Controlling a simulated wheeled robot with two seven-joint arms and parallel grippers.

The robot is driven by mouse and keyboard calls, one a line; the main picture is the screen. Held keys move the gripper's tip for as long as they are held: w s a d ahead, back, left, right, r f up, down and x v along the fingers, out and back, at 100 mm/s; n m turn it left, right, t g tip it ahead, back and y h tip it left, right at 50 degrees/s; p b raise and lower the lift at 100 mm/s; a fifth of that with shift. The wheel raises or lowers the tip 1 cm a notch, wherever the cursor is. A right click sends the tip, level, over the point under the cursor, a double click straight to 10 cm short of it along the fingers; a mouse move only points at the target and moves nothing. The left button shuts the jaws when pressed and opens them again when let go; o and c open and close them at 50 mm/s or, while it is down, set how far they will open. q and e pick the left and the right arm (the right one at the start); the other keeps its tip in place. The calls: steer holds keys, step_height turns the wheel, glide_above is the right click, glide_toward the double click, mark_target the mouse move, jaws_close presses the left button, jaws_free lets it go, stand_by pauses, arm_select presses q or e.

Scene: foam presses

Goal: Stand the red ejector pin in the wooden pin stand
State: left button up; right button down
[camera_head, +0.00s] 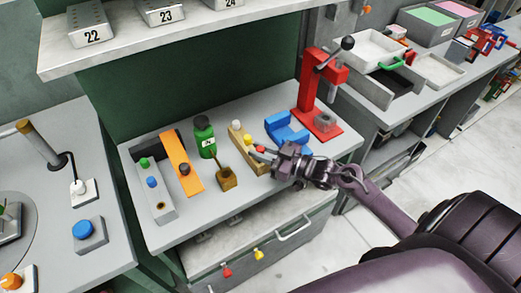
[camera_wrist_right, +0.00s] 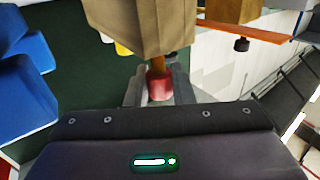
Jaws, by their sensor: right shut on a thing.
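The wooden pin stand (camera_head: 235,140) is a narrow tan block on the middle table, with white and yellow pin heads along its top. My right gripper (camera_head: 268,152) is at the stand's near end, shut on the red ejector pin (camera_head: 258,148). In the right wrist view, the pin's red head (camera_wrist_right: 157,87) is between the fingertips. Its orange-brown shaft (camera_wrist_right: 157,64) runs to the tan stand (camera_wrist_right: 140,25), which appears upside down. The shaft meets the stand's top edge; whether it is in a hole cannot be told. My left gripper is not in view.
A blue cradle (camera_head: 287,130) and a red press (camera_head: 312,112) stand right of the pin stand. The table's front edge is clear.

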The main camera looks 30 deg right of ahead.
steer(key=shift+f+b, duration=0.75)
steer(key=shift+f, duration=0.35)
steer(key=c, duration=1.2)
jaws_free()
steer(key=shift+o, duration=0.2)
steer(key=b+v, duration=0.1)
steer(key=v, duration=0.5)
steer(key=shift+s+d+f, duration=0.1)
steer(key=shift+s+d, duration=0.45)
steer(key=shift+s, duration=0.15)
